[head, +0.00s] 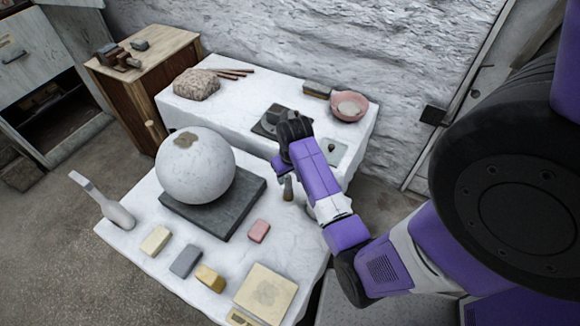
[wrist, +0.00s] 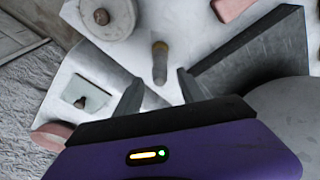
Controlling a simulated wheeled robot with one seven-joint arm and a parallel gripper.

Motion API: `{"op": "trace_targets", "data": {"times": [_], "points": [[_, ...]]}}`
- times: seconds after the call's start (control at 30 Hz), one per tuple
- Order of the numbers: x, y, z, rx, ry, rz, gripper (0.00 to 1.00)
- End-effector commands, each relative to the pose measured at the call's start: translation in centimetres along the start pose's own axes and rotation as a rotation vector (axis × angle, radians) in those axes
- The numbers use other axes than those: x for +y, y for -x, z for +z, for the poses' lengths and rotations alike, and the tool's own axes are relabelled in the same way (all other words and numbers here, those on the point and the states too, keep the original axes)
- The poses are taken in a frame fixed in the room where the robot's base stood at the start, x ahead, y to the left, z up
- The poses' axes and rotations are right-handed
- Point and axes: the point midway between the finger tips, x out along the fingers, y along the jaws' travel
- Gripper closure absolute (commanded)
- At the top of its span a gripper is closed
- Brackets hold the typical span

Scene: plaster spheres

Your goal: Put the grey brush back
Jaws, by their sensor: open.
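A short grey cylindrical piece with a tan tip, which looks like the grey brush (wrist: 160,62), is on the white work surface in the wrist view. In the head view it shows as a small grey and brown piece (head: 288,188) beside my arm. My gripper (wrist: 157,84) is open, with one dark finger on each side and the piece just past the fingertips, between their lines. Nothing is held. In the head view my arm hides much of my gripper (head: 285,176).
A white sphere (head: 195,166) on a dark slab (head: 244,204) stands close by; the slab (wrist: 262,48) is right of my gripper in the wrist view. A pink block (head: 259,231), a pink bowl (head: 349,106) and a dark tray (head: 268,124) are around.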

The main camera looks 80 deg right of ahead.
Motion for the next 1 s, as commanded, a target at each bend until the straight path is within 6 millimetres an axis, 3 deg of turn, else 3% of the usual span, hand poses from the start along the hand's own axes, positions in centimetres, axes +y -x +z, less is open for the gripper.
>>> {"op": "trace_targets", "data": {"times": [0.1,0.3,0.53,0.77,1.0], "points": [[0.0,2.5,-0.1,0.002,0.001,0.0,0.53],[0.0,5.2,-0.1,0.001,0.001,0.0,0.53],[-0.8,5.3,1.0,0.028,0.029,0.009,0.53],[-4.9,3.7,5.2,0.221,0.182,0.025,0.53],[-9.9,6.0,10.8,0.474,0.354,-0.045,0.53]]}}
